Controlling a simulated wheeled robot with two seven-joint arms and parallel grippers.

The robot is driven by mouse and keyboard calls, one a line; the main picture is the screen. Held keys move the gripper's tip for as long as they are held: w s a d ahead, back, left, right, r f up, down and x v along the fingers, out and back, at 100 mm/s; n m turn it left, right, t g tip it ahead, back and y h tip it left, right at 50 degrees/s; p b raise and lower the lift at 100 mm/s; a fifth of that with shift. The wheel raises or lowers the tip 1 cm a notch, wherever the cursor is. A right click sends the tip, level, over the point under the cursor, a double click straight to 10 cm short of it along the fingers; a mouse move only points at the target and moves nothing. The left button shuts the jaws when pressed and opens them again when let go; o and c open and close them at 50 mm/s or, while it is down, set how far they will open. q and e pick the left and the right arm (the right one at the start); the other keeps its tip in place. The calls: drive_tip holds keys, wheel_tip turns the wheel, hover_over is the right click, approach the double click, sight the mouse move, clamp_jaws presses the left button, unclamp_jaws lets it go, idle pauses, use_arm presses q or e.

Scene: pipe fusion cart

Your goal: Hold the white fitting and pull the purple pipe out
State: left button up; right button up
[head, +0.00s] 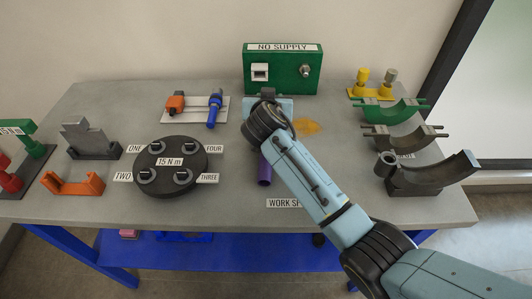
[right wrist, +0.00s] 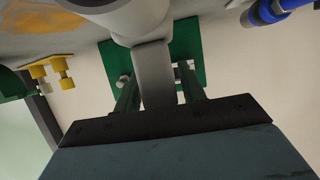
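The purple pipe (head: 264,170) sticks out towards the table's front, below my right wrist in the head view. The white fitting (right wrist: 153,75) shows in the right wrist view as a pale neck joined to a wide cylinder. My right gripper (right wrist: 158,72) has one finger on each side of the neck. The fingers lie very near it; whether they press on it is unclear. In the head view my right arm covers the fitting and the gripper. My left gripper is not in view.
The green NO SUPPLY box (head: 283,72) stands behind. A black round stand (head: 171,180) and a plate with blue and orange parts (head: 193,115) are left. Grey and green curved cradles (head: 428,178) are right. The front middle of the grey table (head: 235,205) is mostly clear.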

clamp_jaws()
drive_tip(key=shift+r, duration=0.15)
drive_tip(key=shift+s+f+g, duration=0.1)
drive_tip(key=shift+f+g, duration=0.2)
drive_tip(key=shift+f, duration=0.3)
idle(1.3)
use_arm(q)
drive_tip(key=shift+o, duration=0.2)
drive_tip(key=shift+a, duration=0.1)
